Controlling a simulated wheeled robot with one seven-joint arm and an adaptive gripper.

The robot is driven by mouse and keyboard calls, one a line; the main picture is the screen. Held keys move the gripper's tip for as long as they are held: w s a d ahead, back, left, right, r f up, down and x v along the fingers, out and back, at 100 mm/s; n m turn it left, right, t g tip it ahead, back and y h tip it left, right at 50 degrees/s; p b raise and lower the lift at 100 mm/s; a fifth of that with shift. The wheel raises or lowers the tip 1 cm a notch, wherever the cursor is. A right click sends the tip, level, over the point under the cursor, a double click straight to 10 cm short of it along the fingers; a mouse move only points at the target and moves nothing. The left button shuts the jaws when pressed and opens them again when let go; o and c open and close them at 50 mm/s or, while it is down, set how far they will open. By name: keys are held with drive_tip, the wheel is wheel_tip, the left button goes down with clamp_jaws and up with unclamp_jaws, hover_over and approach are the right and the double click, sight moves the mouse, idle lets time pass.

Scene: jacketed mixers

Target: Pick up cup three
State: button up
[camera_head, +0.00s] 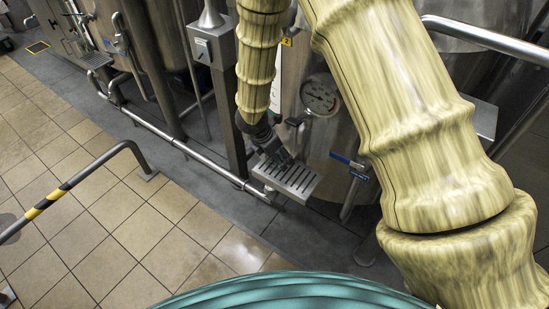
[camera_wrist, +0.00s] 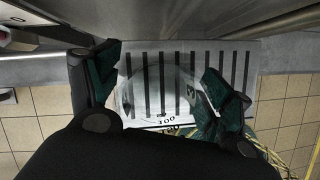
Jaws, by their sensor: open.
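My gripper (camera_head: 283,152) is low over a slotted metal drip tray (camera_head: 300,184) on the front of a steel tank. In the wrist view, my gripper (camera_wrist: 163,68) is open, with a dark green-padded finger on each side. A clear see-through cup (camera_wrist: 158,98) shows between the fingers, over the slotted tray (camera_wrist: 248,62). It has dark printed marks, among them "100", and what may be a "3" near the right finger. I cannot tell whether either finger touches it. The cup's near side is hidden by my gripper, and I cannot make it out in the head view.
A round gauge (camera_head: 320,95) and a blue-handled valve (camera_head: 346,160) are on the tank close by. A grey post with a box (camera_head: 207,46) stands left of the tray. A low pipe (camera_head: 168,139) runs along the tanks. Tiled floor (camera_head: 110,210) lies open, with a striped rail (camera_head: 48,203).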

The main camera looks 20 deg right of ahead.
drive_tip(key=shift+w+d+f, duration=0.1)
drive_tip(key=shift+d+f, duration=0.1)
drive_tip(key=shift+f, duration=0.2)
drive_tip(key=c, duration=0.9)
drive_tip(key=shift+c, duration=0.4)
